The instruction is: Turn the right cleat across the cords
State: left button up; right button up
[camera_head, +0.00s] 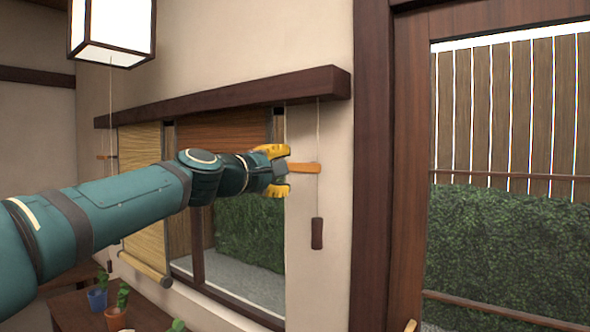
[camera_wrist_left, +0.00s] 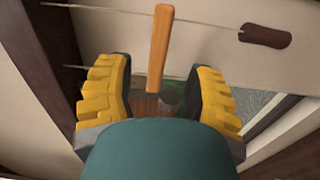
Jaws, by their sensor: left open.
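The right cleat (camera_head: 306,168), an orange wooden bar, lies level on the wall beside the window in the head view. Its right end overlaps the thin right cord (camera_head: 318,130), which hangs down to a dark brown pull (camera_head: 317,234). In the left wrist view the cleat (camera_wrist_left: 160,48) stands between the open fingers with gaps on both sides. Two cords run crosswise there, one ending in the pull (camera_wrist_left: 265,36). The cleat's mount is partly hidden. My right gripper is not in view.
A dark wooden rail (camera_head: 230,95) runs above the window. A rolled straw blind (camera_head: 140,200) and another small cleat (camera_head: 107,157) are on the left. A lantern (camera_head: 112,30) hangs upper left. Potted plants (camera_head: 97,298) stand below. A door post (camera_head: 373,170) is to the right.

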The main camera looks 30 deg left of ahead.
pick_arm(q)
jog(key=s, duration=0.3)
jog(key=shift+s+a, duration=0.1)
jog(key=shift+a, duration=0.05)
jog(key=shift+f, duration=0.1)
dwell(0.4)
